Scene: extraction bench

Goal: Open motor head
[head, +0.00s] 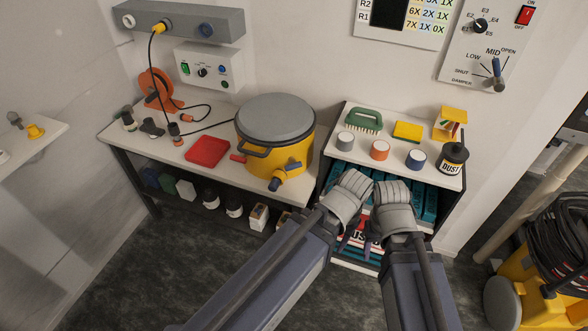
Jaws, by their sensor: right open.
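A yellow drum (256,166) with a round grey lid (277,116) stands on the white bench; I take this to be the motor head unit. The lid sits on top of it, level. The right one is open. The left one's fingers are mostly hidden by its wrist.
The shelf unit (351,112) bears a green brush (362,121), several small tins and a black dust bottle (453,160). A yellow vacuum (553,302) stands at right. The floor at lower left is clear.

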